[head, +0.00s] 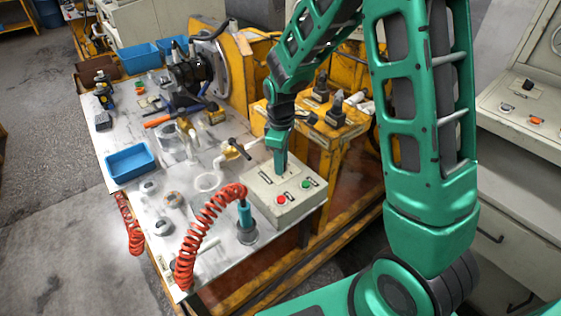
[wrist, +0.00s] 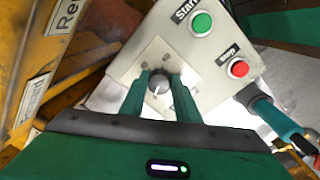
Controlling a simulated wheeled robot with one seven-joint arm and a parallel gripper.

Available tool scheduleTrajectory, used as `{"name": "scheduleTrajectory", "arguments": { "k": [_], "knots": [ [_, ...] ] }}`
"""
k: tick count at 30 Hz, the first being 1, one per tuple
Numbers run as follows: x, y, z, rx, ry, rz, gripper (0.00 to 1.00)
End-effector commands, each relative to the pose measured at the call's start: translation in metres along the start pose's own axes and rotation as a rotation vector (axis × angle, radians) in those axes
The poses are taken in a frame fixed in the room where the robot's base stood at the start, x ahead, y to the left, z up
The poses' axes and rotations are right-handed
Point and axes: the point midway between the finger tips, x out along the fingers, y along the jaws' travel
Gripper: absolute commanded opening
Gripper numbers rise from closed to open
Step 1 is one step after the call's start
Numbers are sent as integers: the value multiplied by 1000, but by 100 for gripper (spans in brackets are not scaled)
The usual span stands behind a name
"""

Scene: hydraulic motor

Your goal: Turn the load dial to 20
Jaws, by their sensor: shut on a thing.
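The load dial (wrist: 158,83) is a small grey knob with a white pointer line, set in a pale plate on a cream control box (wrist: 180,62). The pointer points roughly down in the wrist view. Marks around the dial are too small to read. My gripper (wrist: 160,88) has one finger on each side of the knob and is shut on it. In the head view my gripper (head: 281,172) reaches down onto the back part of the control box (head: 284,212), and the dial is hidden there.
Beside the dial are a green start button (wrist: 202,24) and a red stop button (wrist: 239,68). A teal tool with a coiled red hose (head: 212,212) stands left of the box. A blue bin (head: 131,162) and several loose parts lie on the bench. Yellow frames stand behind.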

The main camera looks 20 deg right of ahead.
Motion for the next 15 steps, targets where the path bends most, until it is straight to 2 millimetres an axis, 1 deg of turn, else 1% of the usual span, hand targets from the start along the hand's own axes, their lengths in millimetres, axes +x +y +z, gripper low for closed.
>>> {"name": "scheduleTrajectory", "arguments": {
  "k": [1, 15],
  "knots": [
    [-1, 3, -1, 37, 2, 6, 6],
    [-1, 3, -2, 469, -19, 8, 6]
  ]
}}
